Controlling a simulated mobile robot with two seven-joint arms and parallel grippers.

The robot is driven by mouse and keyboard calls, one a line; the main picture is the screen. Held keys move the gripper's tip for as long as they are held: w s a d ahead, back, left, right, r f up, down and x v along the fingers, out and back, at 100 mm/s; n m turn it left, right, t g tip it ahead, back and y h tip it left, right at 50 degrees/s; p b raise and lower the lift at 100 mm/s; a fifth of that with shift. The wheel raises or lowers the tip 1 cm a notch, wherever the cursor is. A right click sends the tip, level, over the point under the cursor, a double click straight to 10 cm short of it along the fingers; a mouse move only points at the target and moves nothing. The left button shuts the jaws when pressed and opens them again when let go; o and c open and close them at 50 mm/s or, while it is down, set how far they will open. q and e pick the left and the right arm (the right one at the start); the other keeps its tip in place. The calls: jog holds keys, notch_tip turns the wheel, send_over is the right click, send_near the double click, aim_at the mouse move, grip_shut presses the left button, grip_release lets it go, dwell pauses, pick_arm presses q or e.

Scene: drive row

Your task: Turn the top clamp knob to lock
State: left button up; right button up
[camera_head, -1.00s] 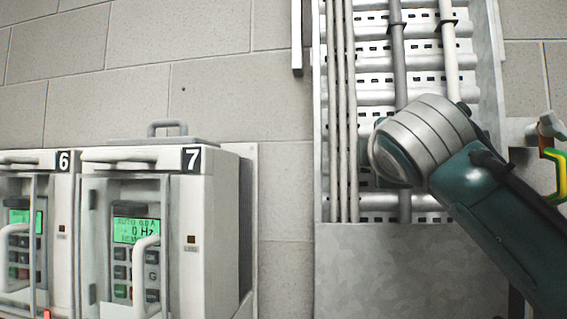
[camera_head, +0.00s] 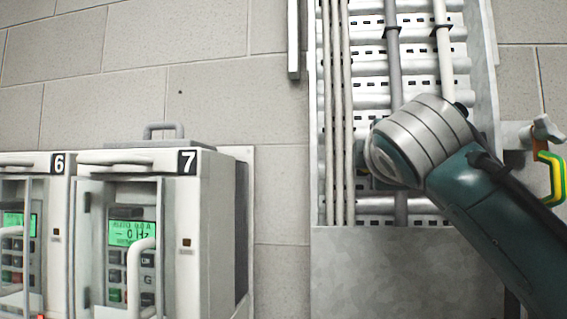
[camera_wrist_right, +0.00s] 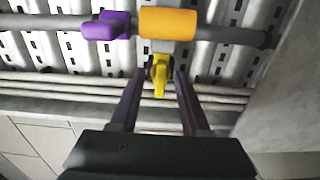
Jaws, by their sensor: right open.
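In the right wrist view a yellow knob (camera_wrist_right: 160,76) sits below an orange clamp body (camera_wrist_right: 168,23) on a grey pipe. My right gripper (camera_wrist_right: 159,74) is open, with its fingertips on either side of the yellow knob. A gap seems to show beside the knob; I cannot tell whether either finger touches it. A purple clamp (camera_wrist_right: 106,26) sits on the same pipe, to the left. In the head view my right arm hides the right gripper and these clamps. My left gripper is not in view.
A slotted metal cable tray (camera_head: 423,75) with pipes stands against the brick wall. Drive units 6 (camera_head: 58,162) and 7 (camera_head: 187,162) stand at left. At the right edge are a grey winged knob (camera_head: 547,129) and a yellow-green cable (camera_head: 554,178).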

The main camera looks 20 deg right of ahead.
jog(key=b+v, duration=0.5)
jog(key=v, duration=0.4)
jog(key=shift+s, duration=0.3)
jog(key=shift+a+f, duration=0.1)
jog(key=s+a+f+m+g+y+p, duration=0.2)
jog(key=f+y, duration=0.1)
jog(key=f, duration=0.7)
jog(key=s+a+f+m+g+y+p, duration=0.1)
jog(key=s+a+f+g+y+p, duration=0.15)
jog(key=f, duration=0.75)
jog(key=s+a+f+m+g+y+p, duration=0.1)
jog(key=s+a+f+m+g+y, duration=0.1)
jog(key=s+f, duration=0.4)
jog(key=s+a+f+m+g+y+p, duration=0.1)
jog(key=s+f+m+g+y, duration=0.1)
jog(key=s+f+m+g, duration=0.2)
jog(key=s+f+g, duration=0.1)
jog(key=s+f, duration=0.2)
jog(key=s, duration=0.5)
jog(key=shift+s+a+m, duration=0.3)
jog(key=shift+s+a, duration=0.1)
jog(key=shift+f, duration=0.1)
